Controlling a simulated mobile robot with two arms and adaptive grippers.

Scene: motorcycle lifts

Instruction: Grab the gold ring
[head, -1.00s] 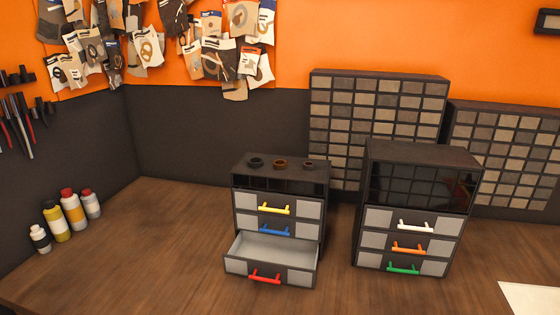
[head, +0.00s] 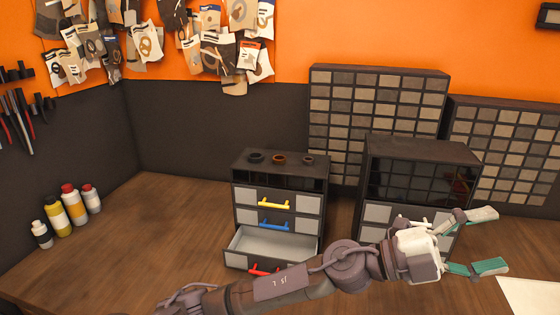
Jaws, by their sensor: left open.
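Three small rings lie in a row on top of the left drawer cabinet (head: 234,200). The middle one is brownish gold, the gold ring (head: 279,159). A dark ring (head: 256,157) is to its left and a smaller dark brown ring (head: 307,160) to its right. My left gripper (head: 487,240) is open and empty, in front of the right drawer cabinet (head: 420,152), well to the right of and lower than the gold ring. Its arm crosses in front of both cabinets and partly hides the right one's lower drawers. My right gripper is not in view.
The left cabinet's bottom drawer (head: 262,243), with the red handle, is pulled out and looks empty. Tall parts organizers (head: 380,72) stand behind. Several bottles (head: 75,207) stand at the left. The wooden bench (head: 150,235) is clear left of the cabinets.

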